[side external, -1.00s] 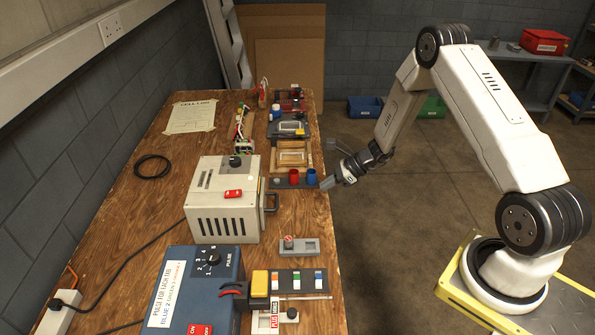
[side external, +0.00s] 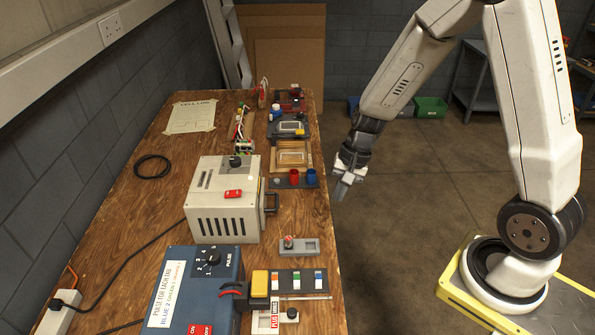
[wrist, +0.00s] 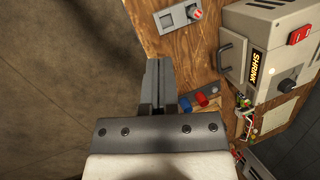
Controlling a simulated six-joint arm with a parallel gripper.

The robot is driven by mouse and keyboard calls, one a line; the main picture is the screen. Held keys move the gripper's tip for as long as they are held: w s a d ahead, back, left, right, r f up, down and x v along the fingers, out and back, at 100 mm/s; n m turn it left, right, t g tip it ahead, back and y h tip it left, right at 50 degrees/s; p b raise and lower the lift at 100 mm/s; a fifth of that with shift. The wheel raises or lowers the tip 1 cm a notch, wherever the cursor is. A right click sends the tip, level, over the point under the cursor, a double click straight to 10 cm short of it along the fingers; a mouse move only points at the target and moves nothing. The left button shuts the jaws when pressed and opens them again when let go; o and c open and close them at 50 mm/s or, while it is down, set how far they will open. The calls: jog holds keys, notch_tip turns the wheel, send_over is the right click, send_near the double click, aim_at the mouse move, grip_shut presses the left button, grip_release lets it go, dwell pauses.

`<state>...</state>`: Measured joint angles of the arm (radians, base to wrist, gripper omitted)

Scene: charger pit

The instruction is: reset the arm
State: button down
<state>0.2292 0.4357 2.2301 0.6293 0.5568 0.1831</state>
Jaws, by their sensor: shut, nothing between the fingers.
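My gripper (side external: 341,190) hangs off the right edge of the wooden bench (side external: 140,211), pointing down, shut and empty. In the wrist view the two fingers of my gripper (wrist: 155,72) lie together, with the bench edge just to their right. The nearest bench items are a dark rack with a red cup (side external: 295,177) and a blue cup (side external: 311,177). My gripper is apart from them, to their right in the side view. My forearm rises up and to the right from the gripper.
A grey box with a red switch (side external: 225,213) and a blue pulse unit (side external: 196,285) stand on the bench. A grey plate with a red-topped knob (side external: 299,247) lies near its edge. Open floor (side external: 415,220) lies between bench and my base. A green bin (side external: 431,107) stands behind.

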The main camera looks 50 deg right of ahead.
jog(key=s+a+r+n+t+h, duration=0.1)
jog(key=s+a+r+n+h, duration=0.1)
jog(key=s+r+n, duration=0.4)
jog(key=shift+s+a+n+t+h, duration=0.3)
jog(key=shift+n+h, duration=0.4)
jog(key=shift+n, duration=1.8)
